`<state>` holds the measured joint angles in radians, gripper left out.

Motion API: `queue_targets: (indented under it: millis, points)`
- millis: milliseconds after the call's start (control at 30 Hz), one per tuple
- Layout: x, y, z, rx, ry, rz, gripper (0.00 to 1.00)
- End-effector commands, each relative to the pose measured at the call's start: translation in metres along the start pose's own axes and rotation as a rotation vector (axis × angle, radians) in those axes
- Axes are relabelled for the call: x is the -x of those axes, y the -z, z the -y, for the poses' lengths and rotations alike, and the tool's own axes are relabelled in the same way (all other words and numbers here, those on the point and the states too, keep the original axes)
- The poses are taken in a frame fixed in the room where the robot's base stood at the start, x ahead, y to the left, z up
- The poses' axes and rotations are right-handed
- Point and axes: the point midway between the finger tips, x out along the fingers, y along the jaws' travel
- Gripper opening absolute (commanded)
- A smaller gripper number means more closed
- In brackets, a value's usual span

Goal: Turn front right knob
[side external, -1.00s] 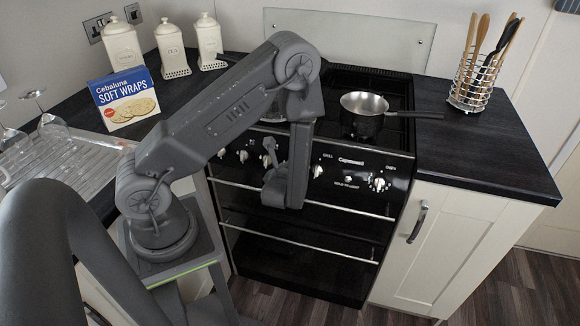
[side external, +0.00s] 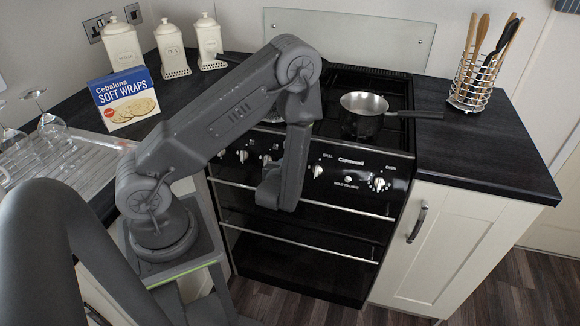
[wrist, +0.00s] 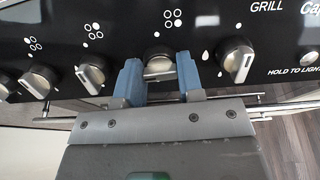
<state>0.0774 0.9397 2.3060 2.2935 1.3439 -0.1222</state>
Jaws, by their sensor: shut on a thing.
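The stove's black control panel (side external: 345,173) carries a row of silver knobs. In the wrist view, my gripper (wrist: 159,60) has one blue finger on each side of a silver knob (wrist: 158,69), shut on it. The dot symbol above this knob has its larger dot at the lower right. In the side view my arm hides the fingers and this knob.
A neighbouring knob (wrist: 91,74) sits close on the left and the grill knob (wrist: 235,62) close on the right. Oven door rails (side external: 340,212) run below the panel. A saucepan (side external: 362,120) stands on the hob, its handle pointing right.

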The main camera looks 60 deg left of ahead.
Motion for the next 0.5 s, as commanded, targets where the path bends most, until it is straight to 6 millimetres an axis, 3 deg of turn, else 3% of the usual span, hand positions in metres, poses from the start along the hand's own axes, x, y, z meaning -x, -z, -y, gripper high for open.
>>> queue_targets:
  millis: [500]
  points:
    - [-0.0002,0.0001,-0.0002,-0.055,0.007,-0.001,0.11]
